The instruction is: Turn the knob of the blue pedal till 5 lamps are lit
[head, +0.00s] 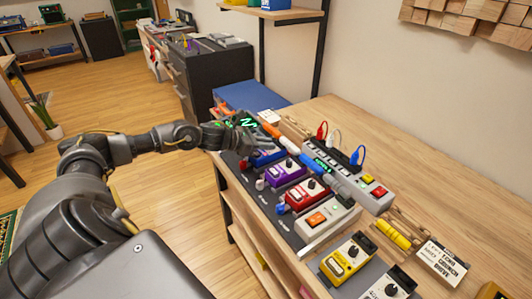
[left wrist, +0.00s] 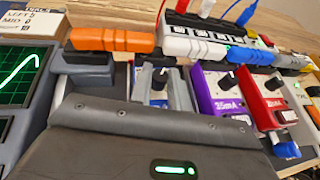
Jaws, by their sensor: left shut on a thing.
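The blue pedal (head: 267,157) stands at the far end of the pedal row, partly covered by my gripper. My left gripper (head: 243,141) reaches over it from the left. In the left wrist view my left gripper (left wrist: 150,78) is shut on the dark knob (left wrist: 160,74), with a grey finger on either side. The knob's pointer is hidden, and most of the blue pedal is hidden there too. The long grey box with switches (head: 340,163) stands behind the pedals. I cannot tell how many lamps are lit.
A purple pedal (head: 287,172), a red pedal (head: 306,193) and a yellow pedal (head: 347,256) stand in the row. Orange (head: 270,130), white (head: 289,144) and blue plugs lie close behind. A screen with a green trace (left wrist: 22,70) is left of the gripper.

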